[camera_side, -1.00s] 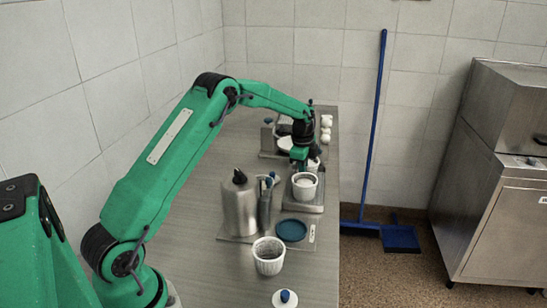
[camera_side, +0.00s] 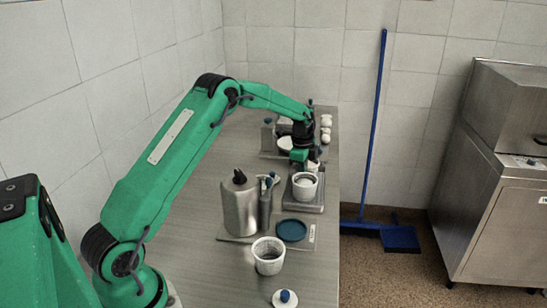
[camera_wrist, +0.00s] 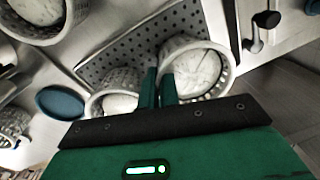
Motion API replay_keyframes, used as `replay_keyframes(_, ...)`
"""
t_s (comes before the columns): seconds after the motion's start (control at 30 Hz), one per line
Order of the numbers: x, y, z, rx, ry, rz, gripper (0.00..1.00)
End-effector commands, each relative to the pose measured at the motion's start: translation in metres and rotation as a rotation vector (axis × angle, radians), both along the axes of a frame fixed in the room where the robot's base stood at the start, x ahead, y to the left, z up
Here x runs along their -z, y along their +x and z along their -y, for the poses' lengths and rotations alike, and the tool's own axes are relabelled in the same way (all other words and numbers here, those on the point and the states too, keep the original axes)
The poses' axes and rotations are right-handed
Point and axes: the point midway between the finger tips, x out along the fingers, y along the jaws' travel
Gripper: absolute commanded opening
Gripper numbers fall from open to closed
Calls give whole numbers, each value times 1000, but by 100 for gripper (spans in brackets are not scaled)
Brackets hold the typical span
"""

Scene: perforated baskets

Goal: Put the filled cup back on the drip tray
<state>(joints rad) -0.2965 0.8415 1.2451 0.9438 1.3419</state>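In the side view, a white ribbed cup (camera_side: 305,186) with pale contents stands upright on a grey metal tray (camera_side: 317,207). My gripper (camera_side: 301,167) is low, just behind this cup. The wrist view shows a dark-dotted perforated tray (camera_wrist: 130,47), a larger filled cup (camera_wrist: 196,70) at its right end and a smaller filled cup (camera_wrist: 112,104) below it. My gripper's two green fingers (camera_wrist: 158,78) are close together between these two cups, overlapping the larger cup's left edge. I cannot tell whether its wall is between them.
Nearer on the counter are a steel canister (camera_side: 240,207), a blue disc (camera_side: 291,230), an open ribbed cup (camera_side: 268,258) and a blue-knobbed white lid (camera_side: 285,299). Small white items (camera_side: 326,125) lie at the far right edge. The counter's left strip is clear.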

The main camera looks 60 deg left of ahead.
Motion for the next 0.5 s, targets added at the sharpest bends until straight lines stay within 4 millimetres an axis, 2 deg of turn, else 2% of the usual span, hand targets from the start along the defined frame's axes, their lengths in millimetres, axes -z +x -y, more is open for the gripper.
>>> replay_keyframes(0.5, 5, 0, 0, 0, 0, 0, 0)
